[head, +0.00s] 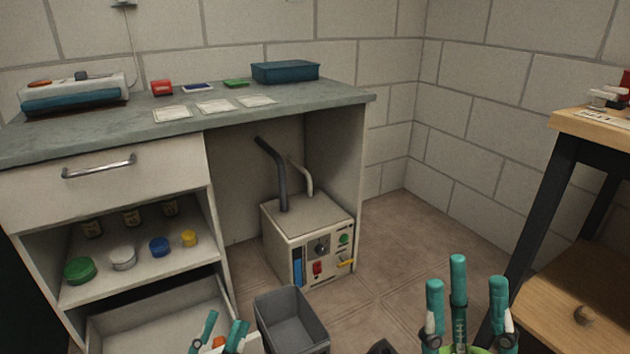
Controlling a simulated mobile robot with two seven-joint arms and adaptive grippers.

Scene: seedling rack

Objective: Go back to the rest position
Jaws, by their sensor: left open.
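My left gripper (222,332) is low in the head view, at the bottom edge, in front of the open lower drawer. Its teal fingertips are apart, and an orange part (218,343) shows between them. I see nothing held at its tips. My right gripper (466,290) is at the bottom right, its teal-tipped fingers pointing up with gaps between them. A lime-green part (450,349) shows at its base, cut off by the picture edge. I cannot tell whether it holds anything there.
A grey-topped bench (320,95) carries a teal tray (285,72), a sealing machine (75,95) and cards. Beneath are a shelf of lidded jars (123,258), a control box (310,235) and a grey bin (290,322). A wooden-topped table (590,128) stands right.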

